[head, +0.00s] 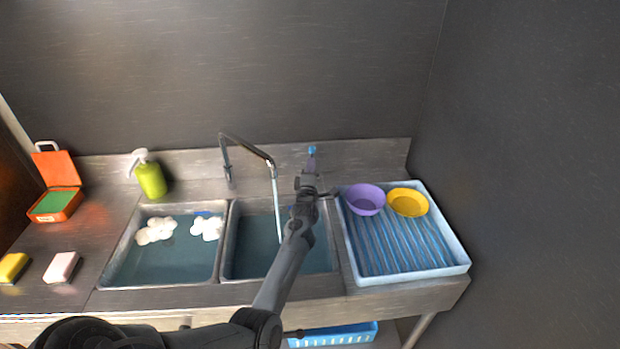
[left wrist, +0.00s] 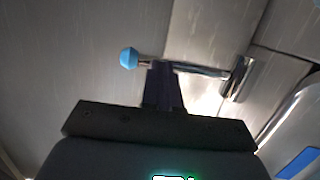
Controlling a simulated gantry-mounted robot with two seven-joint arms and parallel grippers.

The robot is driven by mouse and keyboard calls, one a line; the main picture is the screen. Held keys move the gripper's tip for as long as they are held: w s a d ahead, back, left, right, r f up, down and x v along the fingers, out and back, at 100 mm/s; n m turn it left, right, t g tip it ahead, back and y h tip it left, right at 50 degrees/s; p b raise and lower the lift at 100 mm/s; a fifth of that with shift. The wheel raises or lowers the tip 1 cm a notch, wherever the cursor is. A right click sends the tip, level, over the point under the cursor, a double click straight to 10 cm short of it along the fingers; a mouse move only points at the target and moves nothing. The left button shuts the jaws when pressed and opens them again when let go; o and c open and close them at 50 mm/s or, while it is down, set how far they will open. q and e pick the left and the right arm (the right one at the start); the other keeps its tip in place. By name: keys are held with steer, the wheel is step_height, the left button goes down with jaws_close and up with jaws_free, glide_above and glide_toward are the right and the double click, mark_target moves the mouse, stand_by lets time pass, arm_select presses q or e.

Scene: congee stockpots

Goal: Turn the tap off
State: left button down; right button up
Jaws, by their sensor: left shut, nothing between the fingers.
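The tap's curved metal spout (head: 248,147) rises behind the two sinks. A pale stream of water (head: 277,205) falls from it into the right basin. The tap's blue-tipped handle (head: 311,151) shows at the back, just beyond my left gripper (head: 309,182). In the left wrist view the handle is a thin metal lever with a blue knob (left wrist: 129,58) at left and a metal cylinder (left wrist: 238,79) at right. My left gripper (left wrist: 164,84) is shut and empty, its fingertips at the lever between knob and cylinder. I cannot tell whether they touch it. My right gripper is out of view.
The left basin (head: 165,262) holds water and white cups. A blue-white drying tray (head: 410,275) with purple (head: 364,199) and yellow bowls (head: 408,202) stands right. A green soap bottle (head: 150,180) and an orange box (head: 57,170) stand left. A dark wall rises behind.

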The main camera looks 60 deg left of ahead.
arm_select(q)
steer(key=shift+w+a, duration=0.1)
stand_by(0.3)
steer(key=shift+w+a+r+b, duration=0.3)
steer(key=shift+a+b, duration=0.15)
steer(key=shift+a, duration=0.1)
steer(key=shift+w+a+r+b, duration=0.2)
steer(key=shift+a+r+b, duration=0.05)
steer(key=shift+a+b, duration=0.25)
